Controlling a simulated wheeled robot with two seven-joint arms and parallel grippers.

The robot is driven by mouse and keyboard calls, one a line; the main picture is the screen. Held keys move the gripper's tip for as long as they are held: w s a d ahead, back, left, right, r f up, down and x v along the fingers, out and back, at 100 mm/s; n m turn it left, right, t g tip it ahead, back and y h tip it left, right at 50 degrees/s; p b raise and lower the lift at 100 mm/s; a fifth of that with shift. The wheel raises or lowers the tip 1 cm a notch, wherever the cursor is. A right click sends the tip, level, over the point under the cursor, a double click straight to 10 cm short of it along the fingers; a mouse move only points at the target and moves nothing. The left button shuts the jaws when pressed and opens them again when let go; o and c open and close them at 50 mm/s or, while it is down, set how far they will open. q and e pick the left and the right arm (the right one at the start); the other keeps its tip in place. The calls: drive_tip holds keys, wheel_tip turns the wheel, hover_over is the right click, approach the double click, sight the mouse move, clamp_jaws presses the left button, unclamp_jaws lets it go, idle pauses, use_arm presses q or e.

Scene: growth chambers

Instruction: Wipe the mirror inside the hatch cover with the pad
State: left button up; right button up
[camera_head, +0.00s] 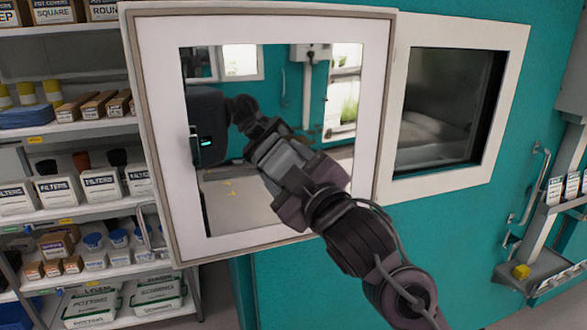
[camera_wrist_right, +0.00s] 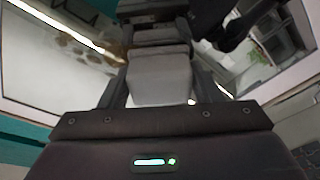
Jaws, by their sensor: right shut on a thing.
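The hatch cover (camera_head: 155,90) stands open, with a white frame around the mirror (camera_head: 235,215) on its inner face. My right gripper (camera_head: 280,160) reaches in front of the middle of the mirror, shut on the pale grey pad (camera_head: 286,153). The pad (camera_wrist_right: 160,78) also shows between the fingers in the right wrist view. I cannot tell whether it touches the glass. Brownish marks show on the mirror (camera_wrist_right: 75,50) at upper left in the right wrist view. The mirror also reflects dark parts of me. My left gripper is out of view.
A shelf unit (camera_head: 75,218) with boxes and tubs stands at the left. A dark window (camera_head: 445,105) in the teal wall (camera_head: 420,235) is right of the cover. A handle (camera_head: 537,185) and a rack with a yellow block (camera_head: 521,271) are at the far right.

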sight(332, 143)
drive_tip(key=shift+r+p, duration=0.5)
drive_tip(key=shift+r, duration=0.15)
drive_tip(key=shift+w+d+r+p, duration=0.1)
drive_tip(key=shift+w+d+p, duration=0.15)
drive_tip(key=shift+d+p, duration=0.3)
drive_tip(key=d, duration=0.1)
drive_tip(key=w+d+p, duration=0.1)
drive_tip(key=d+p, duration=0.1)
drive_tip(key=d, duration=0.1)
drive_tip(key=shift+w+d, duration=0.1)
drive_tip(key=shift+w, duration=0.15)
drive_tip(key=shift+w+d+p, duration=0.3)
drive_tip(key=shift+d+p, duration=0.25)
drive_tip(key=shift+d, duration=0.35)
drive_tip(key=shift+w+d+p, duration=0.3)
drive_tip(key=shift+d+p, duration=0.15)
drive_tip(key=shift+d, duration=0.35)
drive_tip(key=shift+w+d, duration=0.3)
drive_tip(key=shift+d, duration=0.6)
drive_tip(key=shift+f, duration=0.2)
drive_tip(key=shift+a, duration=0.15)
